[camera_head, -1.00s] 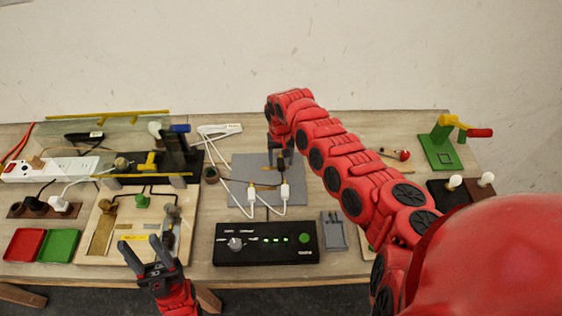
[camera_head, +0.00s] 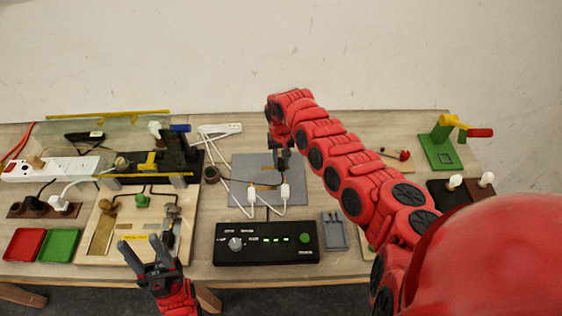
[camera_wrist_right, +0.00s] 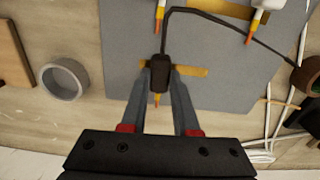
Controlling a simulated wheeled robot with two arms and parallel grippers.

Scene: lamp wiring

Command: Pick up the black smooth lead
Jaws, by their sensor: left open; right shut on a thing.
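The black smooth lead (camera_wrist_right: 160,73) shows in the right wrist view, its black plug body with an orange tip between my right fingertips. Its thin black cable (camera_wrist_right: 205,14) arches up and off to the right. My right gripper (camera_wrist_right: 160,88) is shut on the plug body, over the grey mat (camera_wrist_right: 115,60). In the head view my right gripper (camera_head: 281,160) is over the same mat (camera_head: 245,163), and the arm partly hides the lead. My left gripper (camera_head: 153,248) is open and empty at the front edge of the wooden board.
A grey ring (camera_wrist_right: 64,78) lies beside the mat. A green stand (camera_head: 440,150) is at the right. Red (camera_head: 23,245) and green trays (camera_head: 59,245) are at front left.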

